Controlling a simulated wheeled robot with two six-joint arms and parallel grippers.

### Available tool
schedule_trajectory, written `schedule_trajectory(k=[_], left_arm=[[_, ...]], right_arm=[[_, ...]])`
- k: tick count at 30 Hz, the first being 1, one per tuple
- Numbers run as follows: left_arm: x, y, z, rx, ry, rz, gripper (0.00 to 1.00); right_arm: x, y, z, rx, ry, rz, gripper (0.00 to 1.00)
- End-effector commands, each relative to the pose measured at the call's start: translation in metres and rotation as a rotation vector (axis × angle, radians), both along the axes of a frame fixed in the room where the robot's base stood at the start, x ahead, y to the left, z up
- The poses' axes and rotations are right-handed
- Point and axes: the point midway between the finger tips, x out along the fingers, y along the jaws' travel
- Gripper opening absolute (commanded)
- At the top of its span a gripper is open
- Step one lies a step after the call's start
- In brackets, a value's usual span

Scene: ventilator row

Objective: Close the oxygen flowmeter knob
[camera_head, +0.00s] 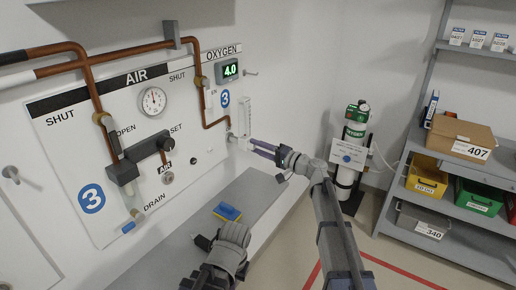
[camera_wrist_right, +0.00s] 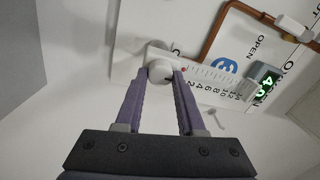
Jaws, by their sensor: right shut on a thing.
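The oxygen flowmeter (camera_head: 247,112) is a clear scaled tube on the wall panel under the OXYGEN label. Its scale also shows in the right wrist view (camera_wrist_right: 215,80). The white round flowmeter knob (camera_wrist_right: 160,71) sits at the tube's lower end. My right gripper (camera_head: 250,144) reaches the panel there, its purple fingers shut on either side of the knob. In the head view the fingers hide the knob. The green display (camera_head: 230,70) reads 4.0. My left arm shows low in the head view, where its gripper fingers cannot be made out.
Copper pipes (camera_head: 144,50), an air gauge (camera_head: 153,101) and black valve fittings are on the panel at left. A blue and yellow sponge-like block (camera_head: 227,212) lies on the grey ledge below. An oxygen cylinder (camera_head: 350,150) and a shelf with bins (camera_head: 427,178) stand at right.

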Motion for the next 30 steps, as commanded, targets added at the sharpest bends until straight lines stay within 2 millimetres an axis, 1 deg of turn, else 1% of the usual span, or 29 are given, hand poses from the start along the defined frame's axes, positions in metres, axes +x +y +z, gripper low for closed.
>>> schedule_trajectory(k=[3, 4, 9, 12, 20, 23, 30], left_arm=[[0.000, 0.000, 0.000, 0.000, 0.000, 0.000, 0.00], [0.000, 0.000, 0.000, 0.000, 0.000, 0.000, 0.00], [0.000, 0.000, 0.000, 0.000, 0.000, 0.000, 0.00], [0.000, 0.000, 0.000, 0.000, 0.000, 0.000, 0.00], [0.000, 0.000, 0.000, 0.000, 0.000, 0.000, 0.00], [0.000, 0.000, -0.001, 0.000, 0.000, 0.000, 0.00], [0.000, 0.000, -0.003, 0.000, 0.000, 0.000, 0.00]], right_arm=[[-0.001, 0.000, -0.001, -0.003, 0.000, 0.001, 0.00], [-0.001, 0.000, -0.001, -0.003, 0.000, 0.001, 0.40], [-0.001, 0.000, -0.001, -0.002, 0.000, 0.001, 0.59], [0.000, 0.000, 0.000, -0.002, 0.000, 0.001, 0.69], [-0.002, -0.002, 0.000, -0.001, 0.001, 0.000, 0.69], [-0.008, -0.010, -0.001, -0.001, 0.000, -0.001, 0.69], [-0.031, -0.042, -0.003, 0.000, 0.000, -0.002, 0.69]])
